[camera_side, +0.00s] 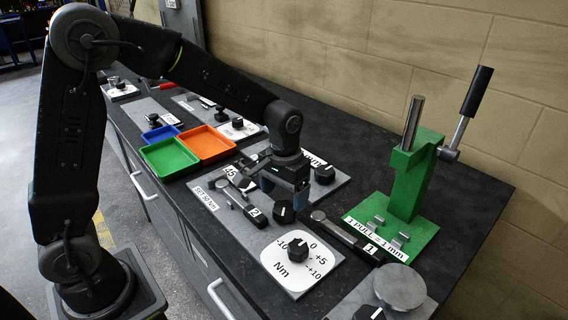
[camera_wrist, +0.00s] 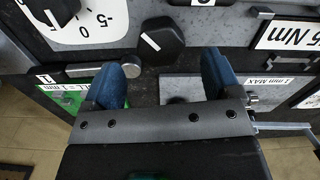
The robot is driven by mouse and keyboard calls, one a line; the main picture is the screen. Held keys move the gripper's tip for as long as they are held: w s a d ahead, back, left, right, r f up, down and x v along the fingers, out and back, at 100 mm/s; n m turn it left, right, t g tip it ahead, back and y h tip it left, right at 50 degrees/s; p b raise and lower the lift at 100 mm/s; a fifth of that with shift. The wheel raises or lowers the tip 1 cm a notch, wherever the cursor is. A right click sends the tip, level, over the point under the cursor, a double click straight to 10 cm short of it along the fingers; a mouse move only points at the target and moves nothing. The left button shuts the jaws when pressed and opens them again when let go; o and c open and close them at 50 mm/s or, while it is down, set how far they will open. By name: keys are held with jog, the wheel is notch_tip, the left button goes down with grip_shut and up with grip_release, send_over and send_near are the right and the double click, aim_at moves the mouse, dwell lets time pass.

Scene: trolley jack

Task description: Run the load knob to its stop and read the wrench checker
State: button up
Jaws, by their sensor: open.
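My gripper (camera_side: 283,192) is open and hangs over the bench. In the wrist view its two blue fingers (camera_wrist: 171,62) are apart with nothing between the tips. A black knob (camera_side: 284,212) with a white line is just below and in front of the gripper. It also shows in the wrist view (camera_wrist: 161,42), just beyond the fingertips; I cannot tell whether it is the load knob. A white dial plate marked Nm (camera_side: 277,265) carries a black pointer knob (camera_side: 298,255). The dial shows partly in the wrist view (camera_wrist: 92,28); its exact reading is unclear.
A green press (camera_side: 407,180) with a lever stands at the right. A wrench-like bar tagged 1 (camera_side: 345,238) lies beside its base. Another bar tagged 2 (camera_side: 240,205) lies left of the knob. Green (camera_side: 170,158) and orange (camera_side: 206,145) trays sit farther back.

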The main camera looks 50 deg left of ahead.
aim_at(284, 207)
notch_tip(284, 207, up, 10)
dwell(0.3)
dwell(3.8)
